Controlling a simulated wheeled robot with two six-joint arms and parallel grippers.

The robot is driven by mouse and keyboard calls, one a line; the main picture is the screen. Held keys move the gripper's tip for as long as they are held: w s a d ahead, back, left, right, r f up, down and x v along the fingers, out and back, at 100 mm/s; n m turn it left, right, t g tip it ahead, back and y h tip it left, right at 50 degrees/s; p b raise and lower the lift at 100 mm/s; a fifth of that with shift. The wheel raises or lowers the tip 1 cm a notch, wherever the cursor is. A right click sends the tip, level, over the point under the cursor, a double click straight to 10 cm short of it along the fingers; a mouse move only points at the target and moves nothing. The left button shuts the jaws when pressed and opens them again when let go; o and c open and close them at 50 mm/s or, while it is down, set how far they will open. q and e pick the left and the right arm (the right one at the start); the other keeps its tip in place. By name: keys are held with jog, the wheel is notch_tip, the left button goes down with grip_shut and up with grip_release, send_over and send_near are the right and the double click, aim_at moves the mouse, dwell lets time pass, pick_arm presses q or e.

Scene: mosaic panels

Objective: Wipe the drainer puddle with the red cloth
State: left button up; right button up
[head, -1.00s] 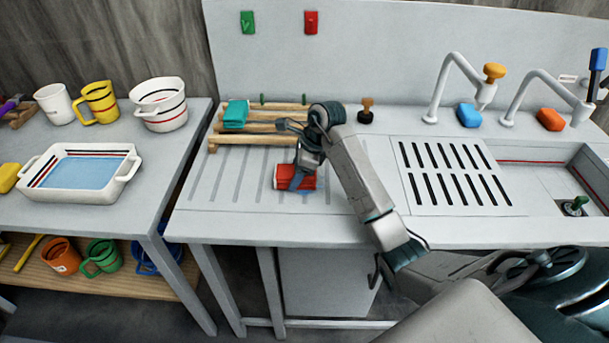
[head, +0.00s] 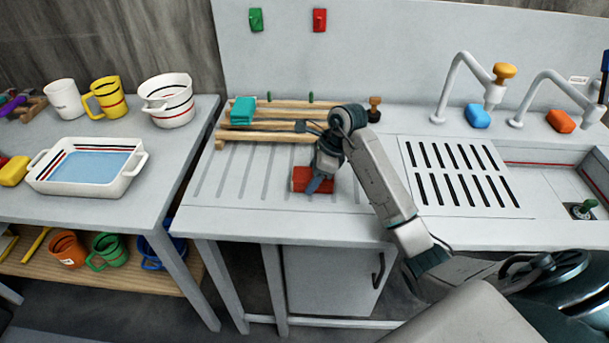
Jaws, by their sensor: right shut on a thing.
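The red cloth (head: 300,178) lies as a small folded block on the grooved drainer (head: 235,180) of the steel counter. My right gripper (head: 319,183) comes down from above and is shut on the cloth, which seems to touch the drainer surface. The gripper and forearm hide part of the cloth and the drainer to its right. I cannot make out a puddle on the drainer; it may be under the cloth or behind the arm. My left gripper is not in view.
A wooden rack (head: 240,135) with a teal cloth (head: 243,110) stands behind the drainer. A dark stopper with a brown knob (head: 375,103) is at the back. A slotted grate (head: 455,172) lies right. A white basin of water (head: 75,187) sits on the left table.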

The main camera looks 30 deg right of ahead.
aim_at(298, 178)
jog(key=shift+s+d+b, duration=0.25)
jog(key=shift+s+d, duration=0.3)
jog(key=shift+d, duration=0.3)
jog(key=shift+s+d+b, duration=0.2)
jog(key=shift+s+d, duration=0.35)
jog(key=shift+d, duration=0.3)
jog(key=shift+s+a, duration=0.45)
jog(key=shift+s, duration=0.3)
jog(key=shift+w+a+f+b, duration=0.1)
jog(key=shift+w+a+b, duration=0.3)
jog(key=shift+a, duration=0.2)
jog(key=shift+w+a+b, duration=0.35)
jog(key=shift+a, duration=0.2)
jog(key=shift+w+a+b, duration=0.3)
jog(key=shift+w+a, duration=0.15)
jog(key=shift+a, duration=0.25)
jog(key=shift+w+a+b, duration=0.3)
jog(key=shift+w+a, duration=0.15)
jog(key=shift+a, duration=0.3)
jog(key=shift+w+a+b, duration=0.3)
jog(key=shift+w+a, duration=0.15)
jog(key=shift+a, duration=0.25)
jog(key=shift+r, duration=0.25)
notch_tip(298, 178, up, 6)
jog(key=p, duration=0.6)
jog(key=shift+f, duration=0.1)
